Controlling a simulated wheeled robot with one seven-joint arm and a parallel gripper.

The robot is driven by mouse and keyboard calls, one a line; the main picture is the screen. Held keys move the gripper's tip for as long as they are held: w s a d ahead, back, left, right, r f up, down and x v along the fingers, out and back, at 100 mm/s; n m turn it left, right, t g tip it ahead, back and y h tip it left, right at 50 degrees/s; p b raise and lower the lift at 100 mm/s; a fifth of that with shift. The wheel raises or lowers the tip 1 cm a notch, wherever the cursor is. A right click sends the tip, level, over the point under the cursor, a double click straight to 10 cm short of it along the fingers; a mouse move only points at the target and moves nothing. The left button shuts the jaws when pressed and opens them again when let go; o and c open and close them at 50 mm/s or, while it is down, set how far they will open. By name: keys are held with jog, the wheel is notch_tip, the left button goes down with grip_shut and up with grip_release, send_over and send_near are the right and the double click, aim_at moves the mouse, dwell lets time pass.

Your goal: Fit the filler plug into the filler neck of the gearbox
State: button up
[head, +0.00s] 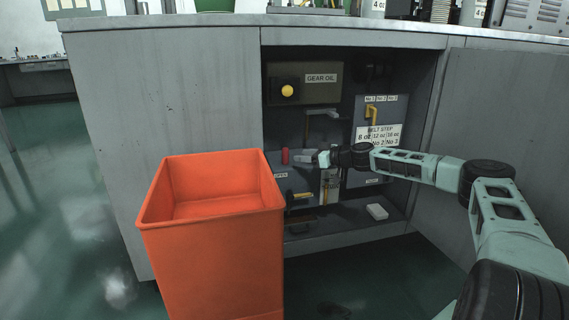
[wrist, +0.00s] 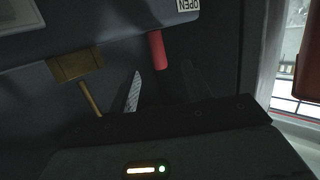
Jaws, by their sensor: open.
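In the head view, a dark unit labelled GEAR OIL (head: 321,78) sits at the upper left inside the open cabinet. A yellow round knob or cap (head: 287,91) is on its front; I cannot tell whether this is the filler plug. I cannot make out an open filler neck. My gripper (head: 303,157) reaches in from the right, below this unit, open and seemingly empty. Its tips are close to a red upright handle (head: 285,156). In the wrist view, the red handle (wrist: 157,50) is ahead of my open gripper (wrist: 161,88); contact cannot be told.
An orange bin (head: 211,268) stands before the cabinet's left part. A yellow handle (head: 370,112) is at the right inside. A white block (head: 377,211) lies on the cabinet floor. In the wrist view, a brass block with a rod (wrist: 75,65) is at the left.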

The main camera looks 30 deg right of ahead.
aim_at(285, 164)
jog(key=b+x, duration=0.1)
jog(key=x, duration=0.2)
jog(key=shift+w+a, duration=0.1)
jog(key=shift+w, duration=0.1)
jog(key=b+x, duration=0.1)
jog(key=x, duration=0.1)
jog(key=b+x, duration=0.2)
jog(key=shift+w+f, duration=0.15)
jog(key=shift+w, duration=0.2)
jog(key=shift+w+a, duration=0.15)
jog(key=shift+w, duration=0.2)
grip_shut()
